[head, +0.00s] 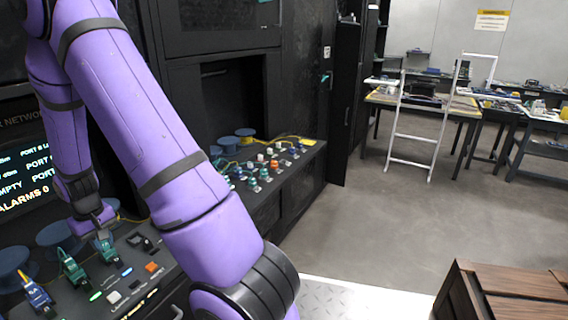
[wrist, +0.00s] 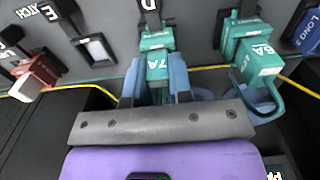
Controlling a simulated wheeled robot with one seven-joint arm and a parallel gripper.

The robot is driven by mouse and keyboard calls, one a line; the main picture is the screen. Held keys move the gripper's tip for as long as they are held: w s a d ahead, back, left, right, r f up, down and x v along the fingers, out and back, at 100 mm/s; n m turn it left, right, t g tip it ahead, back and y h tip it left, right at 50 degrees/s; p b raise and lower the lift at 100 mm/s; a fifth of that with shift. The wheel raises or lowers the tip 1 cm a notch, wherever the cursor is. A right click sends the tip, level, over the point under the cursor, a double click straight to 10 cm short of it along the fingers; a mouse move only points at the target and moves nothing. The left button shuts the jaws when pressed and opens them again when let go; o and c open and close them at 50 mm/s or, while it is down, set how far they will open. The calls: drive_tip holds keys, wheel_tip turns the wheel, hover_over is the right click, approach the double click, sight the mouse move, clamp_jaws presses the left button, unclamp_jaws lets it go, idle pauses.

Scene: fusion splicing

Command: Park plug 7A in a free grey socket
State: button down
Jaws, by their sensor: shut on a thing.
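Plug 7A (wrist: 157,41), green with a white-lettered tag, stands between the two blue fingers of my gripper (wrist: 156,72) in the wrist view. My gripper is shut on it. The plug's far end is at the panel position marked D; I cannot tell how deep it sits. In the head view, my gripper (head: 95,219) is low over the left panel, just above this green plug (head: 106,250).
Green plug 8A (wrist: 262,58) with its looped cable sits close right of 7A in the wrist view. A blue plug (wrist: 308,32) is beyond it, a red plug (wrist: 38,78) at far left. A yellow cable (wrist: 208,68) runs behind the fingers. My arm hides part of the panel.

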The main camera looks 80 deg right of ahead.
drive_tip(key=shift+r, duration=0.2)
drive_tip(key=shift+r, duration=2.85)
